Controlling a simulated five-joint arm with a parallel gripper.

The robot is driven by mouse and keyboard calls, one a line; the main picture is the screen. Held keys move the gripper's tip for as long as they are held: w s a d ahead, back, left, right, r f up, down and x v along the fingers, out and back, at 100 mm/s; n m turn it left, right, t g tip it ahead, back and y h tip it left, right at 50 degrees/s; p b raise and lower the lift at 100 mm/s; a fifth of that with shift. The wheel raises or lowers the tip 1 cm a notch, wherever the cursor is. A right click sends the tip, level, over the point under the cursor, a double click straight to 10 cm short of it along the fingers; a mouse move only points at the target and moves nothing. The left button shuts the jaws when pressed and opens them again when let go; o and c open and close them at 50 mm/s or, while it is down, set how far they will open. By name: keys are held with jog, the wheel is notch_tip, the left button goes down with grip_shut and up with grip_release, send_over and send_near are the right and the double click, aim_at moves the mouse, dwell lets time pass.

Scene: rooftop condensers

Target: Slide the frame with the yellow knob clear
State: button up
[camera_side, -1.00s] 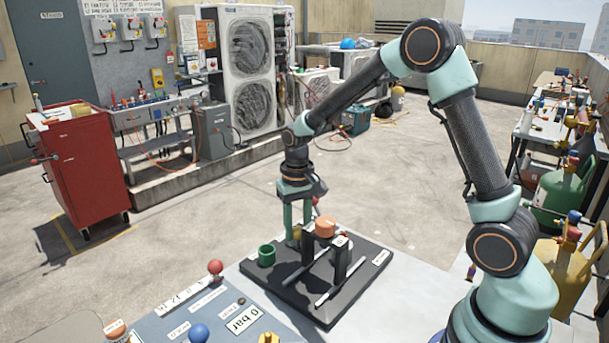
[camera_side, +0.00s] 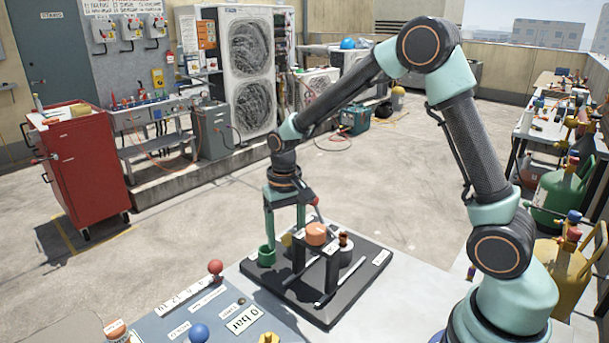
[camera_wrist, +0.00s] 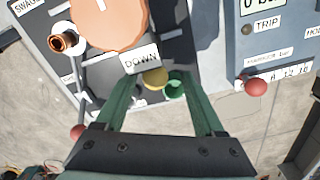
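The black frame (camera_side: 332,272) stands over rails on a dark base plate (camera_side: 345,300). A broad orange cap (camera_side: 316,234) sits on its top, also large at the upper left of the wrist view (camera_wrist: 110,20). The small yellow knob (camera_wrist: 155,78) shows beside the DOWN label (camera_wrist: 140,60); in the side view it (camera_side: 287,240) is partly behind a finger. My gripper (camera_side: 284,238) is low at the frame's far left side, its fingers spread. In the wrist view the knob appears between the fingertips; I cannot tell whether they touch it.
A green cup (camera_side: 267,256) stands on the base plate close to my left finger. A copper tube in a white holder (camera_wrist: 63,42) stands beside the frame. The blue-grey panel (camera_side: 215,320) with a red ball lever (camera_side: 215,267) lies at the front left. Open floor lies behind.

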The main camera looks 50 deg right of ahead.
notch_tip(320, 180, up, 12)
dwell(0.7)
jog(key=s+r+n+t, duration=0.3)
jog(key=s+n+t, duration=0.1)
jog(key=s, duration=0.9)
jog(key=shift+s+r+t, duration=0.3)
jog(key=shift+t, duration=0.5)
